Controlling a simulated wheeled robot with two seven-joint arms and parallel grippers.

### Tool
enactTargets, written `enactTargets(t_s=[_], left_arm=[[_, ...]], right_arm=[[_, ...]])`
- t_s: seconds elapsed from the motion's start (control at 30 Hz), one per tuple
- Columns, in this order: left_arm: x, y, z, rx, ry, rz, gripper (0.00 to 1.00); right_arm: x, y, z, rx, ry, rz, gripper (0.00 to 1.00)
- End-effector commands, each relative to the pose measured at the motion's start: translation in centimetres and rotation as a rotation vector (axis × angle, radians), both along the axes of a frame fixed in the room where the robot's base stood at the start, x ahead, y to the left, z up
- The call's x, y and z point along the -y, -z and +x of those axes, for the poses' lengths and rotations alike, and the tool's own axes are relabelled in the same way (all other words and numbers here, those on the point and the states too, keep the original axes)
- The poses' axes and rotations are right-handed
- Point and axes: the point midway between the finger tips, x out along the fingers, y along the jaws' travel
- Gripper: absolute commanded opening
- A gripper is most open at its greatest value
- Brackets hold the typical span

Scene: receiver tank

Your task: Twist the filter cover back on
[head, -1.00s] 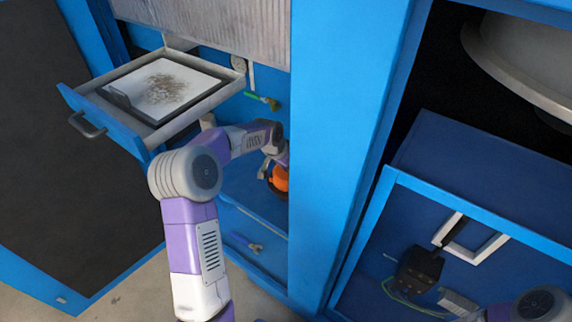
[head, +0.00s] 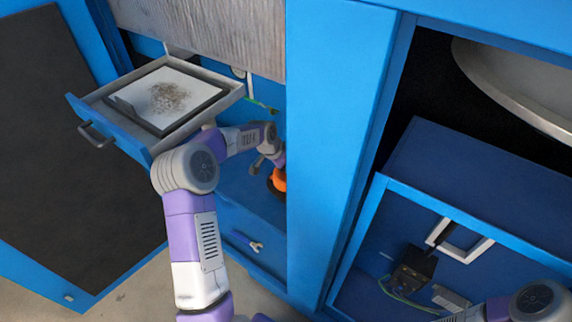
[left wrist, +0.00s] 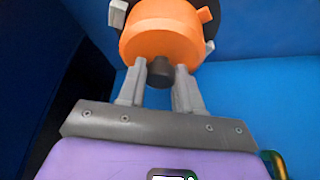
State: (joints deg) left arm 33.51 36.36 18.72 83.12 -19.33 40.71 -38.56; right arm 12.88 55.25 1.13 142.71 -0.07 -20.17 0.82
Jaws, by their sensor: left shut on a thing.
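The orange filter cover (head: 279,180) shows in part in the head view, in the recess behind the blue post. In the left wrist view the cover (left wrist: 163,38) is a round orange body with a small side lug and a dark knob (left wrist: 160,72) facing me. My left gripper (left wrist: 161,78) is shut on this dark knob, one finger on each side. In the head view my left gripper (head: 268,162) reaches into the recess and partly hides the cover. Whether the cover is seated cannot be seen. My right gripper is out of view; only its arm shows at the lower right.
An open drawer (head: 88,108) with a dirty white filter sheet (head: 168,94) juts out above my left arm. A blue post (head: 325,150) stands right of the recess. A dark device (head: 412,268) lies in the right compartment.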

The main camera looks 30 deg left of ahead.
Motion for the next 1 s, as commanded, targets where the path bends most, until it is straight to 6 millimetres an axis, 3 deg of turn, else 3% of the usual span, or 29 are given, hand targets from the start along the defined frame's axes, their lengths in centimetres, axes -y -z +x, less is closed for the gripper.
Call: enactTargets(t_s=[0.43, 1.0], left_arm=[[-0.1, 0.3, -0.5, -0.017, 0.028, -0.01, 0.02], [-0.4, 0.3, -0.8, -0.017, 0.311, -0.018, 0.0]], right_arm=[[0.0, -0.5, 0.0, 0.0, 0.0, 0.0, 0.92], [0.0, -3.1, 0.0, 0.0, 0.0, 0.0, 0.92]])
